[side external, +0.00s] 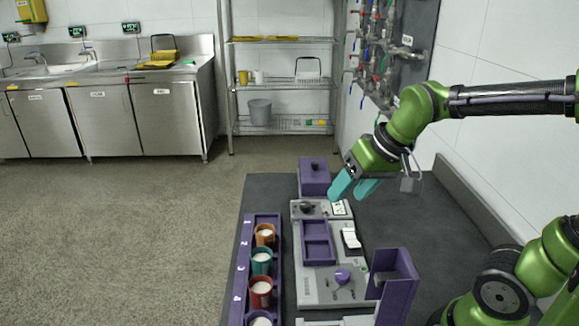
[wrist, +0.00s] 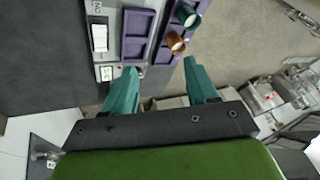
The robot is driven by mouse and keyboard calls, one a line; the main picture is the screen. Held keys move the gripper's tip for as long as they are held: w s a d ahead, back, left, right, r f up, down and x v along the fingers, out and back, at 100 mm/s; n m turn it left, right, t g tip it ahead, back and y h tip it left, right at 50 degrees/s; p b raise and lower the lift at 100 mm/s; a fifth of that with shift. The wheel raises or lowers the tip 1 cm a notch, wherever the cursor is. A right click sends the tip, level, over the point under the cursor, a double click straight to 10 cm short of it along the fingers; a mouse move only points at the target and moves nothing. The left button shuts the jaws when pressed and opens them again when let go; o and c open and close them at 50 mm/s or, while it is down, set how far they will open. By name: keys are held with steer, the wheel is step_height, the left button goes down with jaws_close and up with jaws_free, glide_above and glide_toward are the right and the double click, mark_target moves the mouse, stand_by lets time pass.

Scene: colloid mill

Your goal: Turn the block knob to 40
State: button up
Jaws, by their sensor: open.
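A dark knob (side external: 306,207) sits on a grey block near the far end of the bench, left of a small white display (side external: 339,208). A purple knob (side external: 342,276) sits on the nearer grey panel; I cannot tell for certain which is the block knob. My gripper (side external: 350,193) is open, with teal fingers apart and empty, above and right of the dark knob in the picture. In the wrist view my open gripper (wrist: 160,66) has one finger beside the display (wrist: 106,73); the dark knob is not clearly visible there.
A purple rack (side external: 238,290) with several numbered cups stands at left. A purple box (side external: 314,178) stands behind the grey block. A purple tray (side external: 317,243) lies between the knobs, and a tall purple holder (side external: 397,285) stands front right. Dark bench at right is clear.

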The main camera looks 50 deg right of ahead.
steer(key=w+d+f+n+g, duration=0.1)
steer(key=w+d+n+g, duration=0.3)
steer(key=w, duration=0.8)
steer(key=n+g+h, duration=0.1)
steer(key=n, duration=1.3)
glide_above(305, 204)
step_height(305, 204, down, 2)
step_height(305, 204, down, 16)
steer(key=shift+d+f, duration=0.1)
steer(key=shift+f, duration=0.05)
steer(key=c, duration=1)
steer(key=shift+c, duration=0.2)
